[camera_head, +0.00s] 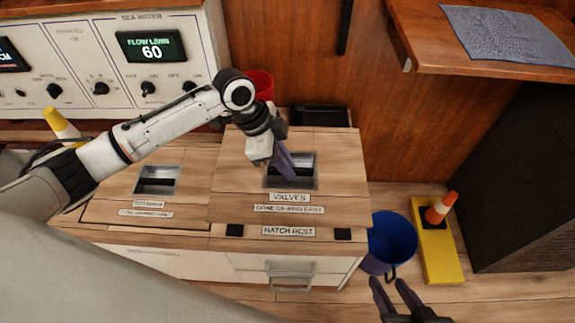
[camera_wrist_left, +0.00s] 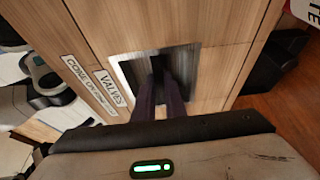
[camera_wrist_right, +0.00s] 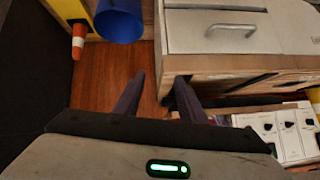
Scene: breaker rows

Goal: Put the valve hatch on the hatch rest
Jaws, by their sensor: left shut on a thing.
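The valve hatch (camera_head: 235,185) is a light wooden panel labelled VALVES with a recessed metal handle. My left gripper (camera_head: 289,172) is shut on that handle. The left wrist view also shows the hatch (camera_wrist_left: 205,30), with the left fingers (camera_wrist_left: 160,90) inside the metal recess. The hatch looks slightly raised above the neighbouring panel; its exact height is unclear. The hatch rest (camera_head: 288,231) is a labelled strip with two black pads, just in front of the hatch's near edge. My right gripper (camera_head: 393,283) is open and empty, right of the cabinet front.
A similar hatch (camera_head: 110,207) lies to the left. A control panel (camera_head: 110,60) stands behind, with a red bucket (camera_head: 262,84). A blue bucket (camera_head: 390,243) and a yellow board (camera_head: 436,255) with an orange cone (camera_head: 440,208) are right of the cabinet. A wooden shelf (camera_head: 430,55) juts out upper right.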

